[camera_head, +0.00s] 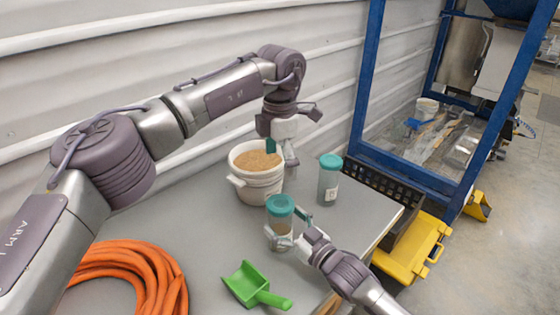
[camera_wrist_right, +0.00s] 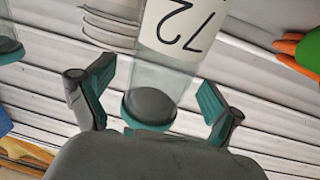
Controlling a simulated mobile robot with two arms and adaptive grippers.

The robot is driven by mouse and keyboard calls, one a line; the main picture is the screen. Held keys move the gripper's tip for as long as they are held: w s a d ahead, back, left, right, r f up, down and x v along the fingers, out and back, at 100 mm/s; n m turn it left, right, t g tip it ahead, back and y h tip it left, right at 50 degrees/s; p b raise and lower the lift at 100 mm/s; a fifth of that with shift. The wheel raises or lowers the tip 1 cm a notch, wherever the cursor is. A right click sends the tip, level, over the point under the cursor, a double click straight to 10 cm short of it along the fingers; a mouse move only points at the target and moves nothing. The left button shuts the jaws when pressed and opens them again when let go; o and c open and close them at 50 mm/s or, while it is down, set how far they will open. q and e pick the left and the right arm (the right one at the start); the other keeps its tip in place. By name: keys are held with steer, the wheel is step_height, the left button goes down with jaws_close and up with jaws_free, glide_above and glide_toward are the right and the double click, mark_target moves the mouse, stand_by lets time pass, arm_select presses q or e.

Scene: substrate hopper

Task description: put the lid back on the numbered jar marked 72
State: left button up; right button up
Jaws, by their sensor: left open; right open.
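The jar marked 72 (camera_wrist_right: 170,40) is clear, with a white label. It fills the middle of the right wrist view, where it appears inverted. In the head view the same jar (camera_head: 281,237) stands near the table's front, with brownish contents and a teal cap (camera_head: 280,205) at its top. The teal rim also shows in the wrist view (camera_wrist_right: 148,112); whether it is a seated lid is unclear. My right gripper (camera_head: 287,231) is open, its fingers on either side of the jar. My left gripper (camera_head: 281,154) is open and empty-looking beside the white bucket.
The white bucket (camera_head: 256,188) holds tan granules. A second teal-capped jar (camera_head: 328,187) stands to the right. A green scoop (camera_head: 250,286) and a coiled orange hose (camera_head: 135,270) lie in front. A black crate (camera_head: 385,190) and yellow bin (camera_head: 415,248) stand beyond the table's right edge.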

steer(key=v, duration=1)
steer(key=shift+s+d, duration=0.15)
steer(key=shift+d, duration=0.05)
